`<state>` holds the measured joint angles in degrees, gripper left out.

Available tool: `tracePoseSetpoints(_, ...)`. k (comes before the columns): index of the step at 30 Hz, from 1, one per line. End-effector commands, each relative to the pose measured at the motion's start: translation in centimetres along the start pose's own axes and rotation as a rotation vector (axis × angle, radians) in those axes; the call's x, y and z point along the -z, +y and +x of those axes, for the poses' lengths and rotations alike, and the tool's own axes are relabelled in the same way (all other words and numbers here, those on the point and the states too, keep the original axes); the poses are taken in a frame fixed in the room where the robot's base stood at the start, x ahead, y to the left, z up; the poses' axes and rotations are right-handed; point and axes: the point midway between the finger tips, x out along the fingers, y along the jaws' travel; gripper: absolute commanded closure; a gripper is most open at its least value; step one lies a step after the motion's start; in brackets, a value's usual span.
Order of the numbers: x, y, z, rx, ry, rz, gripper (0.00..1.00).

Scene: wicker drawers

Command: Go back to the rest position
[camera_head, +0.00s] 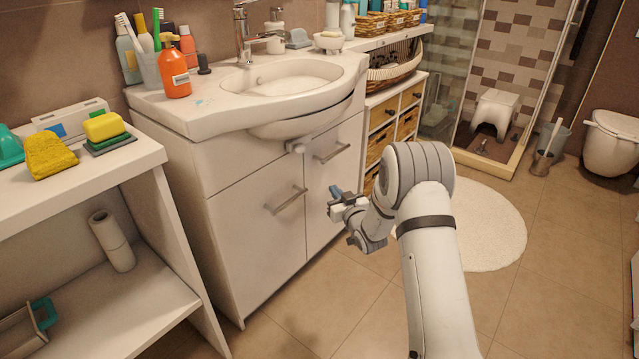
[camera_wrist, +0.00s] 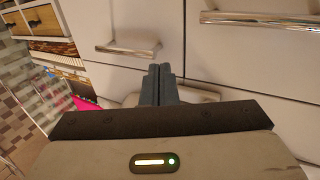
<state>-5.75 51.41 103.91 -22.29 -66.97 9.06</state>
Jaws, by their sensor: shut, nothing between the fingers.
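In the wrist view my gripper's fingers (camera_wrist: 158,72) are together and point toward the white doors. The cabinet's left door handle (camera_head: 286,201) and right door handle (camera_head: 331,152) show in the head view. Two metal handles also show in the wrist view, the smaller one (camera_wrist: 128,48) to the left of the fingers. Both doors look shut.
The sink counter (camera_head: 215,115) holds an orange soap bottle (camera_head: 173,68) and a toothbrush cup. A white shelf (camera_head: 90,188) stands at the left with sponges on top. Wicker drawers (camera_head: 379,143) stand right of the cabinet. A round white rug (camera_head: 490,225) lies on open tiled floor.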

Motion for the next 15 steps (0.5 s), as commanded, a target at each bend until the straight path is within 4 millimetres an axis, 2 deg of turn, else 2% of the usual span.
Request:
tracePoseSetpoints(3,0.1,1.0,-1.8,-0.002,-0.002,0.000,1.00)
tracePoseSetpoints(8,0.2,1.6,-3.0,-0.002,-0.002,-0.001,1.00)
tracePoseSetpoints(10,1.1,1.8,-3.2,-0.008,-0.012,-0.004,1.00)
tracePoseSetpoints(13,4.2,2.4,-3.6,-0.037,-0.058,-0.016,1.00)
tracePoseSetpoints(15,7.5,3.0,-4.3,-0.071,-0.116,-0.026,1.00)
